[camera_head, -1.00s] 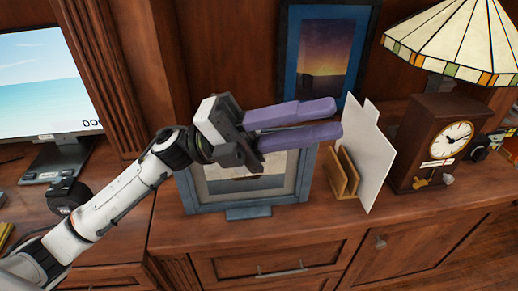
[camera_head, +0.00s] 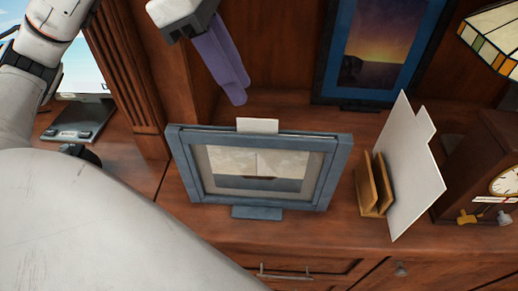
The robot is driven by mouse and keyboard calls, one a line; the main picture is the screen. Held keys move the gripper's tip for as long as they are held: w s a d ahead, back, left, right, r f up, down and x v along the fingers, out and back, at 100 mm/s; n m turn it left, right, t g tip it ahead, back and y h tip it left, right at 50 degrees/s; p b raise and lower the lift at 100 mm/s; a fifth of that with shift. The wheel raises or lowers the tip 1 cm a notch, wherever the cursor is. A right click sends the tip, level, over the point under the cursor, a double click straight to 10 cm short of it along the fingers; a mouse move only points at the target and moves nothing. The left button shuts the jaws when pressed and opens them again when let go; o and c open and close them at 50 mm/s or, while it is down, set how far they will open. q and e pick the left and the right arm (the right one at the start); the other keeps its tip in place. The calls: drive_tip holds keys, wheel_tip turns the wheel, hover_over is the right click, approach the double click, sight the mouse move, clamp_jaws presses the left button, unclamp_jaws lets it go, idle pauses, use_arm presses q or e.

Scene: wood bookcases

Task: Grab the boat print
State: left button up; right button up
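The boat print (camera_head: 258,186) is a picture with a dark boat shape in a blue-grey frame. It stands upright, tilted slightly back, on a small foot on the wooden cabinet top, in the middle of the head view. My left gripper (camera_head: 241,92) hangs above and behind the frame's top edge, its purple fingers pointing down. The fingers partly overlap in this view but look a little apart, with nothing between them. They do not visibly touch the frame. My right gripper is not in view.
A small white piece (camera_head: 258,126) rises behind the frame's top edge. A wooden letter holder (camera_head: 368,190) with white cards (camera_head: 405,170) stands to the right, then a clock (camera_head: 480,165). A sunset picture (camera_head: 372,50) stands behind. A monitor stand (camera_head: 78,122) is at left.

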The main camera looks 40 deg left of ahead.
sight(251, 119)
use_arm(q)
drive_tip(key=x, duration=0.5)
drive_tip(key=shift+s+d, duration=0.25)
drive_tip(key=shift+s, duration=0.1)
drive_tip(key=shift+w+d+f, duration=0.15)
drive_tip(key=shift+d+f, duration=0.05)
drive_tip(key=shift+f, duration=0.2)
clamp_jaws()
